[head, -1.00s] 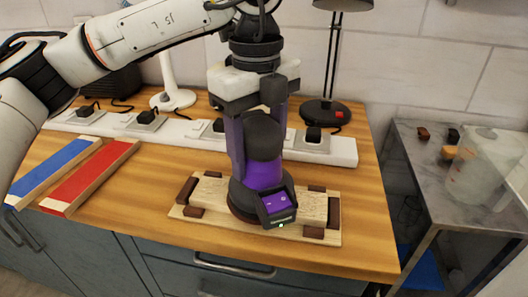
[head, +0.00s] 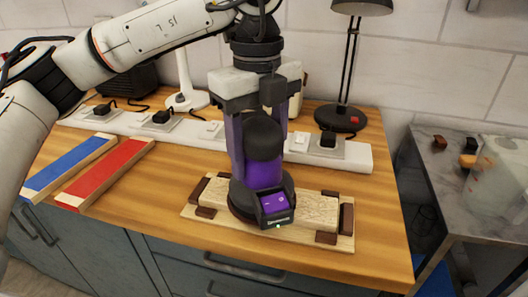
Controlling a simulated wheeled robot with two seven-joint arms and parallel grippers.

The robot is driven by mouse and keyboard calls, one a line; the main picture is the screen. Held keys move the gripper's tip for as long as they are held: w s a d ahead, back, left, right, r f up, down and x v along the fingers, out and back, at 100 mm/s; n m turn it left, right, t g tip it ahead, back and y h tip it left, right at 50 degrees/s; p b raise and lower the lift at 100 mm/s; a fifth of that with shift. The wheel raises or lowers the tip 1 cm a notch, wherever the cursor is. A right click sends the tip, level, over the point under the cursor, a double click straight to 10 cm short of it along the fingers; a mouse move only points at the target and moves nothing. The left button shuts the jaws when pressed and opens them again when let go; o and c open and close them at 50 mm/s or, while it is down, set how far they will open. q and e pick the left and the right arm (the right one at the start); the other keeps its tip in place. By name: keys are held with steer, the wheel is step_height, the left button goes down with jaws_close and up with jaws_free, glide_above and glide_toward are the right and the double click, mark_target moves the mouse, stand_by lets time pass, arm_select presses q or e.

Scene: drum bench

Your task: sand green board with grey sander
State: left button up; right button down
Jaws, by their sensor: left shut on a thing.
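My left gripper (head: 258,95) points down and is shut on a purple and dark grey sander (head: 264,172). The sander stands upright with its round base on a bare wood-coloured board (head: 312,205), covering its left-middle part. The board lies between dark brown blocks (head: 346,219) on a pale wooden base plate (head: 222,220). No green shows on the board's visible face. My right gripper is not in view.
A blue-topped board (head: 70,167) and a red-topped board (head: 107,170) lie at left on the wooden bench (head: 385,215). Behind is a white power strip (head: 345,158) with plugs. A black lamp (head: 340,118) stands at back right. A grey side table (head: 425,170) is at right.

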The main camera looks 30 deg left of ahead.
arm_select(q)
steer(key=shift+s+a+r, duration=0.1)
steer(key=shift+a, duration=0.5)
steer(key=shift+s+a+r, duration=0.1)
steer(key=shift+a, duration=0.65)
steer(key=shift+s+a+f+b, duration=0.15)
steer(key=shift+s+a+b, duration=0.1)
steer(key=shift+a, duration=0.55)
steer(key=shift+s+a+f+b, duration=0.1)
steer(key=shift+s+a+b, duration=0.15)
steer(key=shift+a, duration=0.5)
